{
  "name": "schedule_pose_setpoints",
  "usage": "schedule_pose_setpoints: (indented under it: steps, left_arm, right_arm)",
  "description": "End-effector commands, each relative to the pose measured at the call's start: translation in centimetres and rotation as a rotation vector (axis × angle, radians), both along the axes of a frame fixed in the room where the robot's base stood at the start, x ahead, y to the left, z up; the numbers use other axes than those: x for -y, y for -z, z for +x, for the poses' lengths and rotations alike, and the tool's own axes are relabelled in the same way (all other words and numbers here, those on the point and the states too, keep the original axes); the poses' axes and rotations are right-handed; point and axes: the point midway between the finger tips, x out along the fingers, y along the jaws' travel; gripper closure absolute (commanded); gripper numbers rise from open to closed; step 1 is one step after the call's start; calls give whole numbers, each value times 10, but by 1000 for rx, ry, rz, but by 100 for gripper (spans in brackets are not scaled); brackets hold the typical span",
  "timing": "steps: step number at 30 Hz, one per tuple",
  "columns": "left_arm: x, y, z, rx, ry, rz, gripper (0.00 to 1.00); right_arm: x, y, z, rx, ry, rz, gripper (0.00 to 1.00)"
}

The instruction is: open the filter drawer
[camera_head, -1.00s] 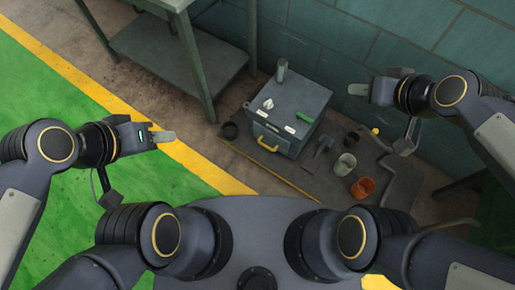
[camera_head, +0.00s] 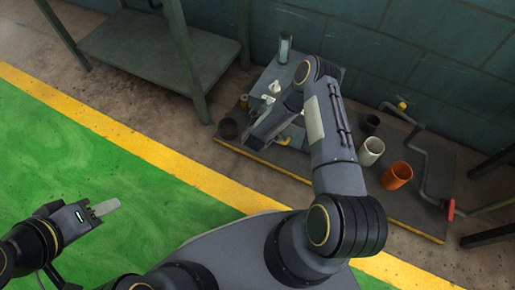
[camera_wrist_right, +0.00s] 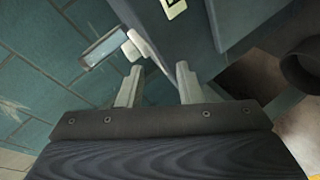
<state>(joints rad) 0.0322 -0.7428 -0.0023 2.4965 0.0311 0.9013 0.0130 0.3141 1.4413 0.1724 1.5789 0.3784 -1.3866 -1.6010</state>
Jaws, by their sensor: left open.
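The grey box with the drawer (camera_head: 268,76) stands on the dark mat by the wall. My right arm covers most of it in the head view, including most of its front. A small part of the yellow handle (camera_head: 283,141) shows below my arm. In the right wrist view, the grey box (camera_wrist_right: 190,35) is just beyond the fingers. My right gripper (camera_wrist_right: 158,85) has its fingers apart, with no object between the tips; a white fitting (camera_wrist_right: 134,45) lies just beyond them. My left gripper (camera_head: 103,207) is open and empty over the green floor, far from the box.
A white cup (camera_head: 371,151), an orange cup (camera_head: 397,175) and a crank with a red grip (camera_head: 424,160) are on the mat (camera_head: 437,222) at right. A metal table (camera_head: 160,50) stands at back left.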

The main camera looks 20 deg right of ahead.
Motion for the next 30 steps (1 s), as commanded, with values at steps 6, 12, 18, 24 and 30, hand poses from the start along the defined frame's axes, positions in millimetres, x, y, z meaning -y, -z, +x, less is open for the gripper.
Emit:
schedule_pose_setpoints:
  steps: [6,12,18,24,30]
  left_arm:
    - [0,51,0,0,0,0,58]
    - [0,64,0,0,0,0,58]
    - [0,73,0,0,0,0,58]
    - [0,89,0,0,0,0,58]
    - [0,97,0,0,0,0,58]
  right_arm:
    - [-11,127,-71,-131,102,-267,68]
    - [-19,162,-109,-201,151,-407,68]
    - [-4,168,-100,-205,160,-420,68]
    - [21,176,-80,-206,159,-420,68]
    - [36,178,-66,-205,157,-418,68]
